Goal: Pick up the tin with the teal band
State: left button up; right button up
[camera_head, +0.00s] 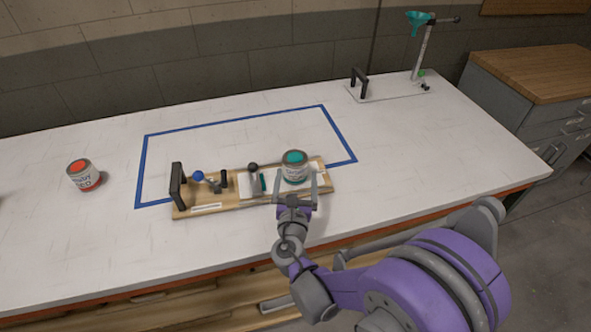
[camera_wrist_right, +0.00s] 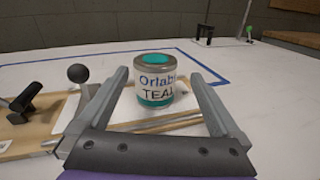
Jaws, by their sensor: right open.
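The tin with the teal band (camera_head: 295,166) stands upright at the right end of a wooden board (camera_head: 225,207). It has a teal top and a white label, and in the right wrist view the tin (camera_wrist_right: 155,82) shows the letters "TEAL" partly. My right gripper (camera_head: 296,180) is open at the near side of the tin. In the right wrist view its two fingers (camera_wrist_right: 160,85) point forward to the left and right of the tin, with visible gaps on both sides. My left gripper is not in view.
A red-topped tin (camera_head: 84,175) stands at the left. The board carries a black handle (camera_head: 178,186), a blue-knobbed clamp (camera_head: 198,176) and a black ball knob (camera_head: 252,167). Blue tape (camera_head: 235,115) outlines part of the table. A stand with a teal funnel (camera_head: 419,20) is at the back right.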

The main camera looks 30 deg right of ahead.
aim_at(296, 151)
jog(key=shift+w+n, duration=0.4)
jog(key=shift+n, duration=0.1)
jog(key=x, duration=0.4)
jog(key=shift+w+r+p, duration=0.1)
jog(key=shift+w+p, duration=0.2)
jog(key=x, duration=0.5)
jog(key=shift+w+d+f+p, duration=0.2)
jog(key=shift+w+f+p, duration=0.1)
jog(key=shift+p, duration=0.1)
jog(key=shift+r, duration=0.1)
jog(key=c, duration=1.2)
